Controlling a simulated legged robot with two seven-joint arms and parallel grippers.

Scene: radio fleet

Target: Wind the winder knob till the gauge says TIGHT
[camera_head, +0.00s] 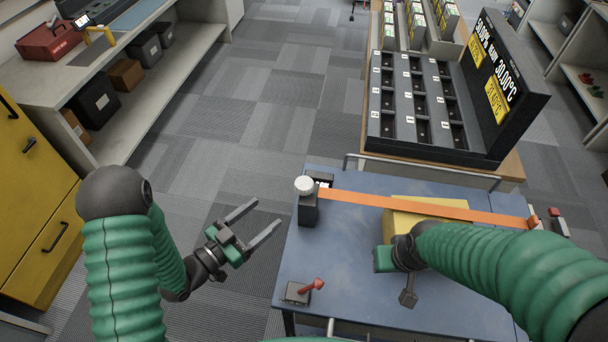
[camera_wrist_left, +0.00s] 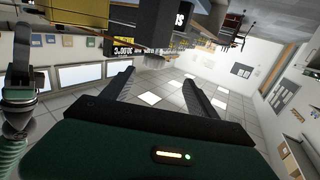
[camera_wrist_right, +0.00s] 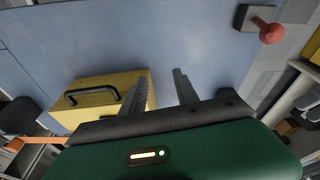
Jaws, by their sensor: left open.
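The winder is a dark upright post (camera_head: 309,212) at the left edge of the blue cart top, with a white round knob (camera_head: 304,185) on it. A small dark panel with white marks (camera_head: 321,179) sits just behind the knob; it may be the gauge, and I cannot read it. An orange strap (camera_head: 365,201) runs from the post to the right over a yellow case (camera_head: 400,215). My left gripper (camera_head: 268,213) is open and empty, left of the post and apart from it. My right gripper (camera_wrist_right: 159,77) is open near the case, seen in the right wrist view.
The blue cart top (camera_head: 345,255) is clear in its left middle. A red-tipped lever (camera_head: 318,284) on a dark base stands at the front left. A black bin rack (camera_head: 425,105) with a display stands behind the cart. Shelves (camera_head: 130,95) stand at the left.

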